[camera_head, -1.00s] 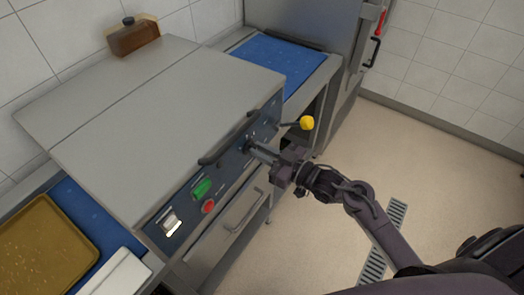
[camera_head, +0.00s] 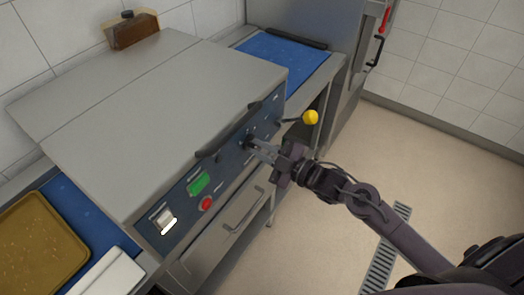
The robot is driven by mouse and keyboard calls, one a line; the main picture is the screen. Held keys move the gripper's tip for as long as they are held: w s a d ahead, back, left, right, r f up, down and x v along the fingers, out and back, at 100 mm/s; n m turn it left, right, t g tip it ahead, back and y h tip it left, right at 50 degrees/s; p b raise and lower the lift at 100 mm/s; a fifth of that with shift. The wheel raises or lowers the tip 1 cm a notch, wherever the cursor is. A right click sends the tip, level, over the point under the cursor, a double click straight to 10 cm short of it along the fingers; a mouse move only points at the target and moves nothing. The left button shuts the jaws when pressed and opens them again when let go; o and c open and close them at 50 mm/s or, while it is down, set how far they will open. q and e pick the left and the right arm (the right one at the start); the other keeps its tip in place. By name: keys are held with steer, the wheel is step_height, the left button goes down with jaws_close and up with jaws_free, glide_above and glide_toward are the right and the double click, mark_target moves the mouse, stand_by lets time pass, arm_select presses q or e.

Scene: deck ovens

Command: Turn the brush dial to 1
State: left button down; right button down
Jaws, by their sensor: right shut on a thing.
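The machine (camera_head: 160,110) is a large grey box with a blue control panel (camera_head: 226,168) on its front. The brush dial (camera_head: 249,141) is a small dark knob on the panel, to the right of a green button. My right gripper (camera_head: 254,147) comes in from the right and is shut on the dial, its fingers mostly covering it. The dial's marks are too small to read, so its setting cannot be told. My left gripper is not in view.
A green button (camera_head: 199,184), a red button (camera_head: 206,203) and a lit white switch (camera_head: 166,219) sit left of the dial. A yellow-knobbed lever (camera_head: 310,117) sticks out close right of my gripper. Dark handles (camera_head: 267,97) line the panel's top edge. A brown tray (camera_head: 42,245) lies at left.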

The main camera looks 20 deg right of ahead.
steer(key=shift+n, duration=0.5)
steer(key=c, duration=1.4)
jaws_free()
steer(key=shift+a, duration=0.1)
steer(key=shift+c, duration=0.2)
steer(key=shift+s+d+f+b, duration=0.2)
steer(key=shift+s+d+b, duration=0.15)
steer(key=shift+s+d, duration=0.1)
steer(key=b+v, duration=0.1)
steer(key=v, duration=0.5)
steer(key=shift+s+d, duration=0.15)
steer(key=shift+s, duration=0.15)
steer(key=shift+r, duration=0.15)
